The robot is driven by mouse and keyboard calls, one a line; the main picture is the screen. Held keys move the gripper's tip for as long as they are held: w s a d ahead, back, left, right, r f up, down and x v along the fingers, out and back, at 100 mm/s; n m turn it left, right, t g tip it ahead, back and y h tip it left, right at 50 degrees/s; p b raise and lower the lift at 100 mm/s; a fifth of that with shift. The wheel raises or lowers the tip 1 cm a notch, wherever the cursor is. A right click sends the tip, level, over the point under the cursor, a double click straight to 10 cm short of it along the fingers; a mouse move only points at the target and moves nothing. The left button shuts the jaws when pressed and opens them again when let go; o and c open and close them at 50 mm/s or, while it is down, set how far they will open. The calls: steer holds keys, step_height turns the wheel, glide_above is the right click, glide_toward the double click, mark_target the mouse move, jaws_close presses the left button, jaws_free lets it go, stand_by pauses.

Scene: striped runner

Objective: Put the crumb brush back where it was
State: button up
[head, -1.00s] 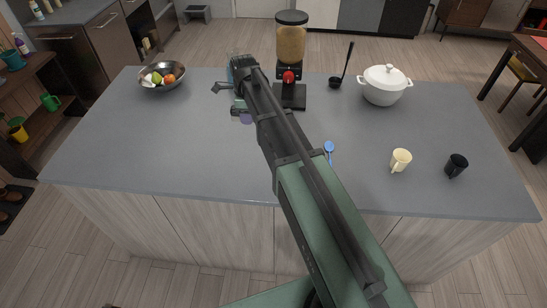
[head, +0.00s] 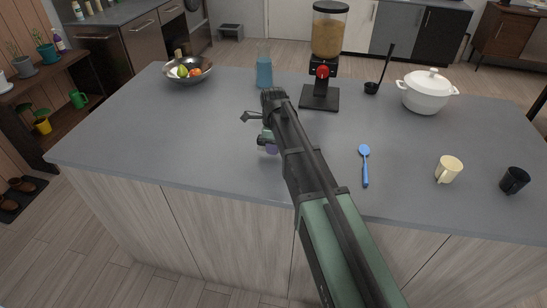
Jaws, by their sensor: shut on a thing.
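My gripper (head: 263,141) is over the left-middle part of the grey counter, partly hidden by my own arm, which crosses the view from the lower right. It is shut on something. A small purple piece (head: 271,149) shows at the gripper, partly covered; I take it to be part of the crumb brush, whose full shape is hidden. I cannot tell whether it touches the counter.
The grey counter (head: 140,130) is clear at left. Right are a blue spoon (head: 365,165), ladle (head: 371,88), white pot (head: 427,95), cream mug (head: 449,170) and black mug (head: 514,181).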

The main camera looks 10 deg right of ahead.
step_height(320, 180, down, 3)
steer(key=shift+b, duration=0.65)
steer(key=shift+r, duration=0.25)
steer(key=shift+f, duration=0.15)
steer(key=o, duration=0.9)
